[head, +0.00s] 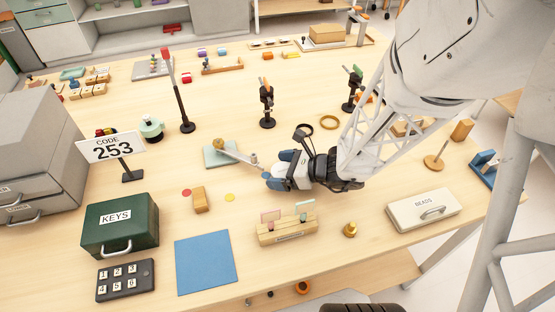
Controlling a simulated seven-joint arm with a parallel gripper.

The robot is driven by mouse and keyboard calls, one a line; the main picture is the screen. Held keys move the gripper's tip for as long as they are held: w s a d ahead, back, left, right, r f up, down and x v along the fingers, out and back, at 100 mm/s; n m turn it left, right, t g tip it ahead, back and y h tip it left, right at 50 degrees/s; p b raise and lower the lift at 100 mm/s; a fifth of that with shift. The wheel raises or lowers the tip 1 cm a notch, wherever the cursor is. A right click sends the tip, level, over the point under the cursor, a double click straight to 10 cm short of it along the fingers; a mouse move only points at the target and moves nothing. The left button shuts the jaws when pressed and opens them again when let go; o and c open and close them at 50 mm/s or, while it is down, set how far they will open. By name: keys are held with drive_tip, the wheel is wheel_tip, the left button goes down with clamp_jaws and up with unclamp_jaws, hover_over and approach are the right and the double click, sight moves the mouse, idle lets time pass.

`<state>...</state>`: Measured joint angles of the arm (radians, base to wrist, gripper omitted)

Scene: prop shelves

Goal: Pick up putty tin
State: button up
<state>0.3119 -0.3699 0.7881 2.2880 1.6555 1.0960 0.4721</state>
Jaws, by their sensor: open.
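A grey-handled tool with a mustard head (222,147) lies just left of the fingers on a teal pad (213,160); I cannot tell whether the fingers touch the handle.
A wooden card holder (287,231) and a small brass piece (350,230) stand left of the tin. A green KEYS box (120,225), keypad (125,281) and blue mat (206,263) lie left.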

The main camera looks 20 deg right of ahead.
sight(281, 170)
drive_tip(key=c, duration=1)
drive_tip(key=shift+r, duration=0.15)
wheel_tip(281, 170, up, 10)
drive_tip(key=shift+f, duration=0.15)
idle(0.7)
